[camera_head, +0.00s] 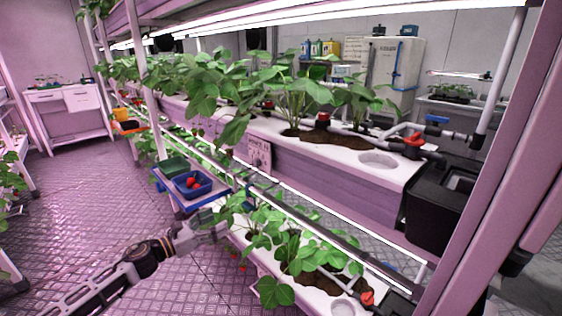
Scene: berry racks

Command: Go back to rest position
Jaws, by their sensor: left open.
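My left arm comes in from the lower left, and its gripper (217,232) is open beside the lower rack's plants. No berry shows between its fingers, though leaves stand close behind them. A blue punnet (201,190) with a few red berries (193,183) sits on a blue-edged tray shelf (166,188) just above and left of the gripper. A green punnet (173,166) stands behind it. Small red berries (241,267) hang under the leaves below the gripper. My right gripper is not in view.
The lower white planter (262,262) and upper planter (330,150) run along the right, with leafy plants. A black tank (433,215) is at the right. The metal floor (90,200) at left is clear.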

